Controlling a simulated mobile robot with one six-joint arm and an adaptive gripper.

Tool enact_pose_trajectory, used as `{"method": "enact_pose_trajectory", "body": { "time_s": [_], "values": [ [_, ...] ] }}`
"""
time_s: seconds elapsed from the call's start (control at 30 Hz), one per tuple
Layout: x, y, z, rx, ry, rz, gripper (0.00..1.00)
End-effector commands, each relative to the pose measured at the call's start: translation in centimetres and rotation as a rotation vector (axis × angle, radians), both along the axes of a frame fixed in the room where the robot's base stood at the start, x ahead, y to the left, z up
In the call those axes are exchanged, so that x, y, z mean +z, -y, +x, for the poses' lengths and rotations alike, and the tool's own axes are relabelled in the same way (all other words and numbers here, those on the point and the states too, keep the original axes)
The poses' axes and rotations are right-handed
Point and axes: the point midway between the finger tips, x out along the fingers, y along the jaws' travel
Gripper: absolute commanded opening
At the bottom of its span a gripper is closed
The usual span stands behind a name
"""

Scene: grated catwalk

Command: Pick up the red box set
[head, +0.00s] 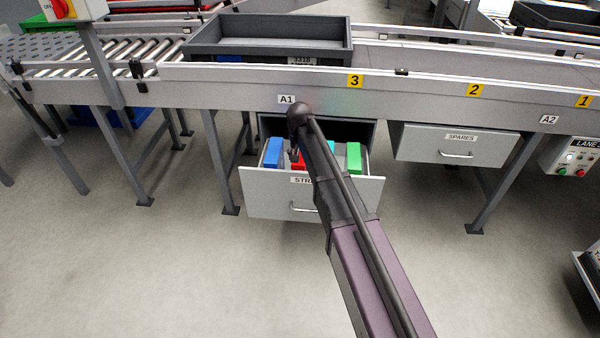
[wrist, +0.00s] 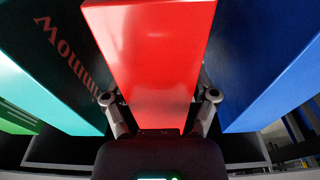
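The red box set (wrist: 155,60) stands in the open drawer under the conveyor, between other boxes. In the wrist view it fills the middle, with its glossy red face toward me. My gripper (wrist: 160,97) has one finger on each side of it. The fingers are spread, with what looks like a narrow gap to the box; contact is hard to judge. In the head view only a bit of the red box (head: 298,162) shows, because my arm covers the rest.
The conveyor frame (head: 230,93) runs just above. A shut SPARES drawer (head: 430,147) is to the right.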

Motion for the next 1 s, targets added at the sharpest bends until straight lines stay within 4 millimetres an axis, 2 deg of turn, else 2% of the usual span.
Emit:
{"method": "enact_pose_trajectory", "body": {
  "time_s": [0.03,0.1,0.17,0.63,1.0],
  "values": [
    [0.0,0.0,0.0,0.0,0.0,0.0,0.41],
    [0.0,0.0,0.0,0.0,0.0,0.0,0.2],
    [0.0,0.0,0.0,0.0,0.0,0.0,0.03],
    [0.4,0.0,0.0,0.0,0.0,0.0,0.03],
    [2.9,0.0,0.0,0.0,0.0,0.0,0.03]
  ]
}}
